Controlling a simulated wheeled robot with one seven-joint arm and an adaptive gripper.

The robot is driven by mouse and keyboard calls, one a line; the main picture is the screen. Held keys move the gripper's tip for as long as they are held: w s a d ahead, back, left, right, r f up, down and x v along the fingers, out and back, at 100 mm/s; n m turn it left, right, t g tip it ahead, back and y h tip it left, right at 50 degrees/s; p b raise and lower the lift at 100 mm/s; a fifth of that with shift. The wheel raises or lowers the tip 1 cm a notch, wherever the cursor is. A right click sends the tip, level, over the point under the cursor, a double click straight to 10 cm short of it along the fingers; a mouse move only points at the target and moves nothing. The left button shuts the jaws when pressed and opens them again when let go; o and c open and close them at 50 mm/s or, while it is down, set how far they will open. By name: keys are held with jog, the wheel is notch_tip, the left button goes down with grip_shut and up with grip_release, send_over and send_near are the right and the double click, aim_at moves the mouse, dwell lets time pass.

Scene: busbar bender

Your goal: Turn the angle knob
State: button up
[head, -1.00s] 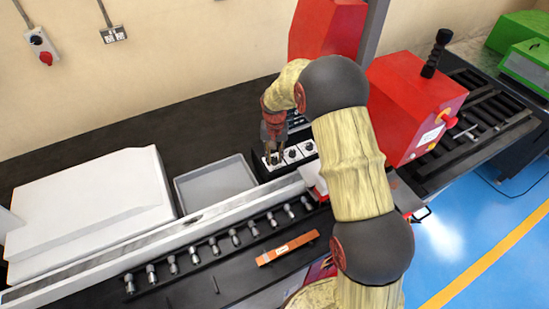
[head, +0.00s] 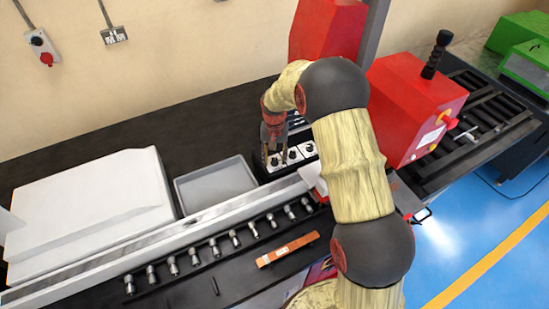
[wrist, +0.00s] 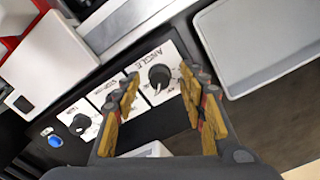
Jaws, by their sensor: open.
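The angle knob (wrist: 159,77) is a round black knob on a white plate marked "ANGLE" in the wrist view. My gripper (wrist: 163,92) is open, with its yellow-padded fingers on either side of the knob as seen in that view. No finger visibly touches the knob, and how far the fingertips stand from the plate is hard to tell. In the head view my gripper (head: 274,152) hangs over the left end of the black control box, and its fingers partly hide the knob there.
A second black knob (wrist: 81,123) and a blue button (wrist: 55,141) sit further along the panel. A grey tray (head: 214,186) lies left of the box. A red machine housing (head: 415,105) stands to the right. A row of metal fittings (head: 193,256) runs along the front.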

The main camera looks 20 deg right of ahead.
aim_at(275, 159)
notch_tip(275, 159, up, 12)
dwell(0.6)
dwell(0.5)
jog(key=s+f+n+t+b, duration=0.1)
jog(key=s+n+t+b, duration=0.2)
jog(key=s+b, duration=1.7)
jog(key=s+t, duration=0.2)
jog(key=s, duration=1.3)
jog(key=shift+s+f+n+t, duration=0.25)
jog(key=shift+f+n+t, duration=0.05)
jog(key=shift+f+n, duration=0.1)
